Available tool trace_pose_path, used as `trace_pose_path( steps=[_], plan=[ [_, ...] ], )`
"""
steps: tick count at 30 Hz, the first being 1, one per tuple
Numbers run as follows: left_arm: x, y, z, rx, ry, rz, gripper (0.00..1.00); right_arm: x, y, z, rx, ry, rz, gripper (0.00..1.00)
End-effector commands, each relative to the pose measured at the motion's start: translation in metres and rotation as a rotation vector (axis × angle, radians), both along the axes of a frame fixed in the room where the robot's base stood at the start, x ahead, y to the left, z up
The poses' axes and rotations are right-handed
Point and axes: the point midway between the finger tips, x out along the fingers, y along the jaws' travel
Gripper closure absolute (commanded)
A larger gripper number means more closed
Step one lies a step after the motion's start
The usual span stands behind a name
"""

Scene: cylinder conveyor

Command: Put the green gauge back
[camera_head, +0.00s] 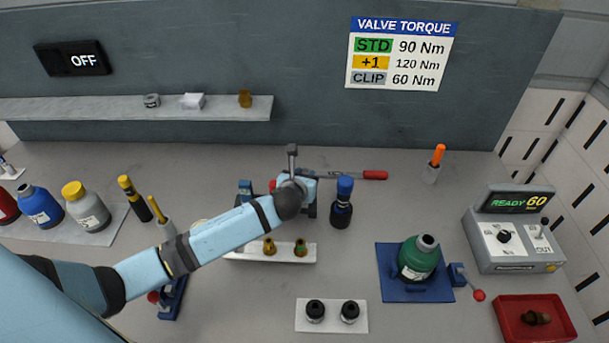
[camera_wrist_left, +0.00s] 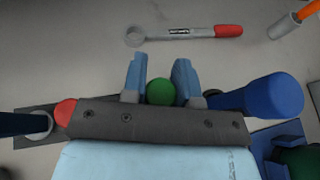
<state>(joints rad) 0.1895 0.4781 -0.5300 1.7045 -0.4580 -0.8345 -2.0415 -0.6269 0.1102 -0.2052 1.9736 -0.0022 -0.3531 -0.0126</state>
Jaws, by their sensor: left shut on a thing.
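My left gripper (camera_wrist_left: 160,88) has its two blue fingers closed around a round green thing, which I take to be the green gauge (camera_wrist_left: 160,92). Only its rounded green end shows between the fingers; the rest is hidden. In the head view my left gripper (camera_head: 303,184) is over the middle of the bench, beyond the white tray (camera_head: 236,257), and the green gauge cannot be made out there. My right gripper does not show.
A blue-topped black tool (camera_head: 342,203) stands close right of the gripper. A red-handled wrench (camera_head: 372,175) lies behind. A green bottle (camera_head: 417,260) stands on a blue base (camera_head: 390,292). A white plate (camera_head: 332,328) holds two black pieces. A red tray (camera_head: 563,325) is at front right.

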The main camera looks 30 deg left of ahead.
Motion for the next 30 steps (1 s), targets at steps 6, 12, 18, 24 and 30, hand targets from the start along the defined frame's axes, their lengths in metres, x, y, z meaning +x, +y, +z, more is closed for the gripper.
trace_pose_path(
  steps=[6, 12, 18, 24, 30],
  plan=[
    [0.0, 0.0, -0.005, 0.0, -0.001, 0.0, 1.0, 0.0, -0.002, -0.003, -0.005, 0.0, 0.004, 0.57],
    [0.0, 0.0, -0.01, 0.001, -0.001, 0.0, 1.0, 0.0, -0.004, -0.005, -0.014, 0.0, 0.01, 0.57],
    [0.0, 0.0, -0.016, 0.0, 0.0, 0.0, 1.0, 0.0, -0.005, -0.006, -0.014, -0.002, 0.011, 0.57],
    [0.0, 0.0, -0.021, 0.0, 0.0, 0.0, 1.0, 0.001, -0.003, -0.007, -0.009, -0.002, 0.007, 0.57],
    [0.0, 0.0, -0.024, 0.001, -0.001, 0.0, 0.68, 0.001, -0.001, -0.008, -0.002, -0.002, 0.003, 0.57]
  ],
)
